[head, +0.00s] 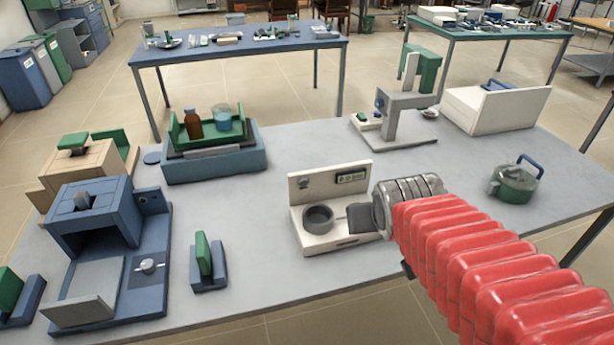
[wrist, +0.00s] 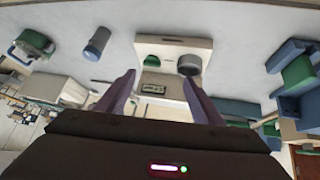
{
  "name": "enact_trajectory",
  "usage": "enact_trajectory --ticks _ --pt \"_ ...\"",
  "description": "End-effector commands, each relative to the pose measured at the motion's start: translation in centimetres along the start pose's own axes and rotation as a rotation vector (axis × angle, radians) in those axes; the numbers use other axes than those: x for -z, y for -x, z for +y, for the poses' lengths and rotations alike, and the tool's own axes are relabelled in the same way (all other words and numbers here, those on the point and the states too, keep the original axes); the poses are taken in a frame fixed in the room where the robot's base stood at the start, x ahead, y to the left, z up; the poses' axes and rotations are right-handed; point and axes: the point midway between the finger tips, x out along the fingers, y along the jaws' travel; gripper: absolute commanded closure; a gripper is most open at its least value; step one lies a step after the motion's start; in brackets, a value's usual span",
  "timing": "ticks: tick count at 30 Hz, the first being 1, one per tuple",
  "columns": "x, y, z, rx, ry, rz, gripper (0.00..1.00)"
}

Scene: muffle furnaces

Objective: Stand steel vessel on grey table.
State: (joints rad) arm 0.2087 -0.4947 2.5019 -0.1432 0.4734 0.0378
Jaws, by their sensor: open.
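A dark grey, round open vessel (head: 317,217) sits on the left part of a white bench device with an upright panel (head: 329,180); it also shows in the wrist view (wrist: 189,64). A blue-grey cylinder (wrist: 97,43) stands on the grey table (wrist: 240,55), beside the device. I cannot tell for sure which of these two is the steel vessel. In the head view my arm seems to cover the cylinder. My gripper (wrist: 160,82) is open and empty, above the device, with its fingers apart. In the head view my gripper (head: 360,217) is just right of the vessel.
On the grey table (head: 255,235) stand a blue furnace (head: 97,215), a green tray (head: 212,140) with bottles, a grey stand (head: 405,115), a white box (head: 495,108) and a green pot (head: 514,184). The table's middle, behind the device, is clear.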

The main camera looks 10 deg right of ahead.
Motion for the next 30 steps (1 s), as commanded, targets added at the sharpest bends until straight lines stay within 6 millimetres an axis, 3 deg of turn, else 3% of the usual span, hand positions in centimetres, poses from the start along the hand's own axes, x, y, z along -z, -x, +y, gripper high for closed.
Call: enact_trajectory --ticks 6,12,30 --pt "-3.2 5.7 -4.9 0.108 0.051 -0.084 0.39" --pt "-5.9 8.9 -7.2 0.178 0.087 -0.147 0.39" --pt "-6.3 9.3 -7.4 0.186 0.091 -0.159 0.39"
